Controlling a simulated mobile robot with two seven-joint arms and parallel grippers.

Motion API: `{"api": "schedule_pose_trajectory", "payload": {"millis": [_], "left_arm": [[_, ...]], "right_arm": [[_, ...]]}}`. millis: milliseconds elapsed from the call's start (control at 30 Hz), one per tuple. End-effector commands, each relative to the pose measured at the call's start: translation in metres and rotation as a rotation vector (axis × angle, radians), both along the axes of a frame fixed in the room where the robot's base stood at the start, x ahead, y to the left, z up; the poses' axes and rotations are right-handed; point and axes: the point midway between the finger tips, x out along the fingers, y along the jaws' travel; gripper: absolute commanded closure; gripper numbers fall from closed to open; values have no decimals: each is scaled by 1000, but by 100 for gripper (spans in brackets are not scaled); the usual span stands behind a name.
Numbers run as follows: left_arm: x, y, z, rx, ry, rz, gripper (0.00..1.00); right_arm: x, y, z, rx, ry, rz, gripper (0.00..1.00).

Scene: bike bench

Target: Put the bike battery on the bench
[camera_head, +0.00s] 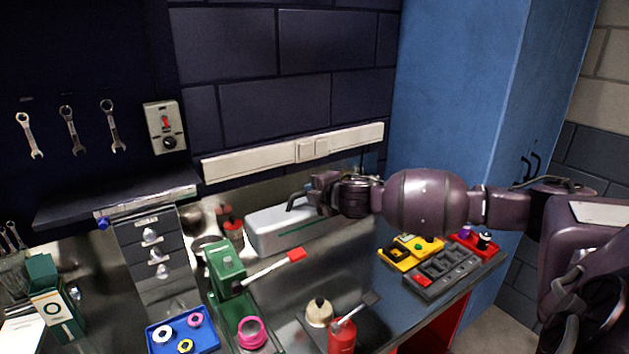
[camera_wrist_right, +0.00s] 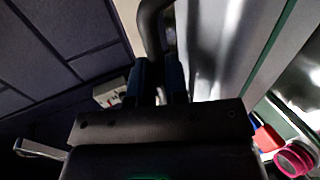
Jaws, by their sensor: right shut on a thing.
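The bike battery (camera_head: 275,232) is a long pale grey box with a green stripe and a black handle. It is at the back of the metal bench (camera_head: 345,272), near the wall; I cannot tell whether its underside touches the bench top. My right gripper (camera_head: 307,197) reaches in from the right and is shut on the handle. In the right wrist view the fingers (camera_wrist_right: 159,80) close around the black handle (camera_wrist_right: 151,28), with the pale battery body (camera_wrist_right: 215,45) beside it. My left gripper is not in view.
A yellow tray (camera_head: 397,259), a dark grey tray (camera_head: 437,276) and a red tray (camera_head: 478,242) lie at the bench's right. A green tool (camera_head: 226,272), red bottle (camera_head: 342,338) and blue tray (camera_head: 160,344) stand in front. A blue cabinet (camera_head: 450,80) rises behind.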

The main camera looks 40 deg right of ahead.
Motion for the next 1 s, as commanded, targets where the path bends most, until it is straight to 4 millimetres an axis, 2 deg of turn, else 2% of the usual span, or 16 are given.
{"api": "schedule_pose_trajectory", "payload": {"millis": [500, 867, 1000], "left_arm": [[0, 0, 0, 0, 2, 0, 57], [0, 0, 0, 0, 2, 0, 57], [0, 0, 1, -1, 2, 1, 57]], "right_arm": [[3, 1, -68, 0, -14, 3, 100], [3, 0, -85, -1, -14, 2, 100], [3, 1, -100, 2, -12, 2, 100]]}}
